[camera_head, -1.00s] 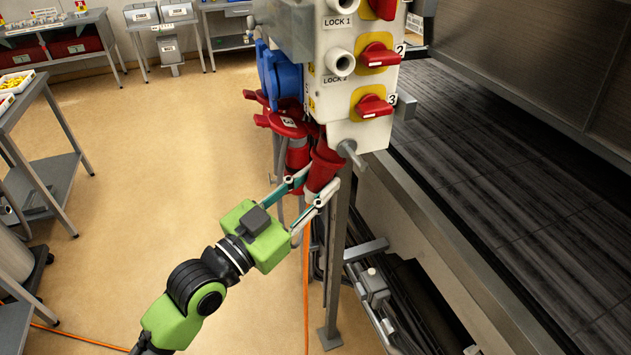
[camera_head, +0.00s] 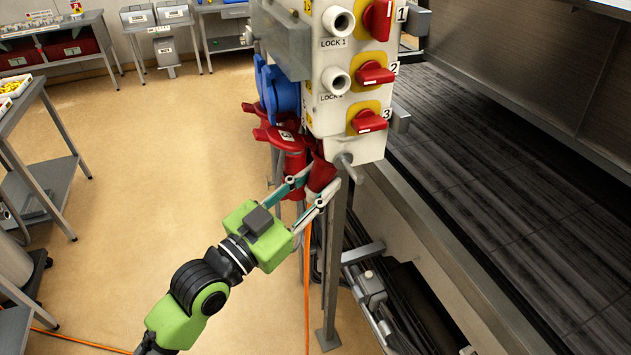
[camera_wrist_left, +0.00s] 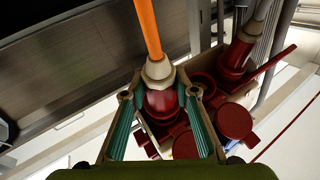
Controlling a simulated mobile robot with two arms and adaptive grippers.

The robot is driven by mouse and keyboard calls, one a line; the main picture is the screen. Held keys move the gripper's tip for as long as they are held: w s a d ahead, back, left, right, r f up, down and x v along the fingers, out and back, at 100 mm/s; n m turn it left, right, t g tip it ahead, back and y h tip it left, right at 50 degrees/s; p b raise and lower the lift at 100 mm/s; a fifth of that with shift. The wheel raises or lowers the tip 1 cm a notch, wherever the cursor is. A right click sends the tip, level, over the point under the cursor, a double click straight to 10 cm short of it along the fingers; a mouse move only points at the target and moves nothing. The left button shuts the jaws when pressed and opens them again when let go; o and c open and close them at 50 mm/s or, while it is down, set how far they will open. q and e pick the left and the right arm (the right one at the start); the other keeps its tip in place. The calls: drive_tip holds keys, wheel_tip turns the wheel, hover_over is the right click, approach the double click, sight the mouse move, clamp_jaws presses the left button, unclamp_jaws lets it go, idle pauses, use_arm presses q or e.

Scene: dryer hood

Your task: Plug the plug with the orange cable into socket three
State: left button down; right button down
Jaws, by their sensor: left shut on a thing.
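My left gripper (camera_head: 308,194) is shut on the red plug (camera_head: 321,176) below the grey-white socket box (camera_head: 341,113). The orange cable (camera_head: 307,265) hangs down from the plug. In the left wrist view, the fingers stand on both sides of the red plug (camera_wrist_left: 162,102), and the orange cable (camera_wrist_left: 147,25) leaves its pale collar. The plug's front end is at the red sockets under the box, close to switch three (camera_head: 368,121). The contact is hidden, so I cannot tell if it is inside a socket. My right gripper is out of view.
Red socket lids (camera_wrist_left: 235,122) and another red plug with a grey cable (camera_wrist_left: 237,55) are close beside the held plug. Blue sockets (camera_head: 280,88) are on the box's left side. A metal post (camera_head: 334,265) stands below the box. The floor at left is open.

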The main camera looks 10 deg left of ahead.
use_arm(q)
drive_tip(key=shift+w+d+r+p, duration=0.1)
drive_tip(key=shift+d+r+p, duration=0.05)
drive_tip(key=shift+r+p, duration=0.45)
drive_tip(key=shift+w+d+r+p, duration=0.1)
drive_tip(key=shift+r+p, duration=0.25)
drive_tip(key=shift+r, duration=0.3)
drive_tip(key=c, duration=1.5)
unclamp_jaws()
drive_tip(key=shift+d, duration=0.1)
drive_tip(key=shift+f, duration=0.1)
drive_tip(key=shift+f, duration=0.15)
drive_tip(key=shift+s+a+f, duration=0.1)
drive_tip(key=shift+s+a, duration=0.2)
drive_tip(key=shift+s, duration=0.1)
drive_tip(key=shift+v, duration=5.55)
drive_tip(key=shift+d, duration=0.15)
